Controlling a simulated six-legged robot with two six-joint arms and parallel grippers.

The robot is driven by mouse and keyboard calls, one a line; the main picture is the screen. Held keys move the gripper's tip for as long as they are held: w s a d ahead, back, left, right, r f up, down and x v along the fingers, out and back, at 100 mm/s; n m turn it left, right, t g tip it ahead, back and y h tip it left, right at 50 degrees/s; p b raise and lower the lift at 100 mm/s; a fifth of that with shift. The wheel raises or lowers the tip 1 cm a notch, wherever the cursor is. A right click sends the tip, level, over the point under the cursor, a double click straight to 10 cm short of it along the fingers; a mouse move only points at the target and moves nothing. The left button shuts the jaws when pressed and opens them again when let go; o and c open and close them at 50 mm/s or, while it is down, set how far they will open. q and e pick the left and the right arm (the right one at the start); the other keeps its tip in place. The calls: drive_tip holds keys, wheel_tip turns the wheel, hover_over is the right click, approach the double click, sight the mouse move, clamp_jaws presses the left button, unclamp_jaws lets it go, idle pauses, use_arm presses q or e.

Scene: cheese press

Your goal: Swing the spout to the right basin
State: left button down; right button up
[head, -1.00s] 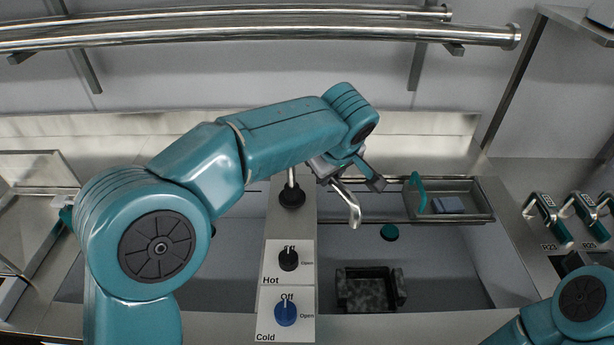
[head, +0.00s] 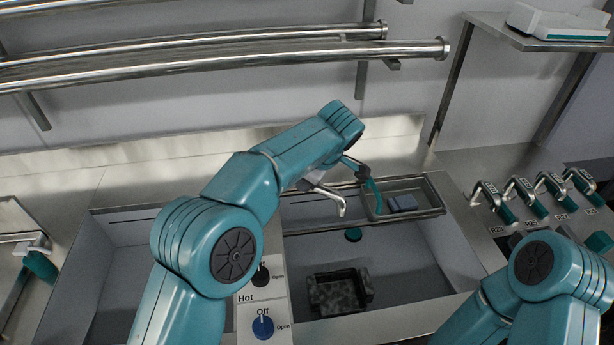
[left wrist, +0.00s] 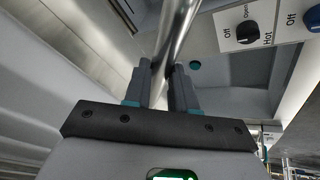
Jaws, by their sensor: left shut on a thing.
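The metal spout (head: 330,196) reaches out over the right basin (head: 420,255), its bent tip above and slightly left of the teal round piece (head: 353,234) on the basin floor. My left gripper (left wrist: 162,82) is shut on the spout's tube (left wrist: 177,30), which passes between its two fingers in the left wrist view. In the head view my left arm hides the spout's base and much of the gripper. My right arm shows at the lower right, but its gripper is not visible.
The blue cold knob (head: 263,325) and black hot knob (head: 261,275) are on the divider. Several teal-handled tools (head: 508,214) stand at right.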

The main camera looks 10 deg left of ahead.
use_arm(q)
drive_tip(key=shift+w+a+r, duration=0.1)
drive_tip(key=shift+w+r, duration=0.1)
drive_tip(key=shift+r, duration=0.05)
drive_tip(key=c, duration=0.9)
unclamp_jaws()
drive_tip(key=shift+w+f, duration=0.1)
drive_tip(key=shift+f, duration=0.1)
drive_tip(key=shift+s+r, duration=0.2)
drive_tip(key=shift+s, duration=0.05)
drive_tip(key=p+v, duration=0.1)
drive_tip(key=v, duration=1.5)
drive_tip(key=shift+p, duration=0.35)
drive_tip(key=shift+w+f, duration=0.1)
drive_tip(key=shift+w, duration=0.05)
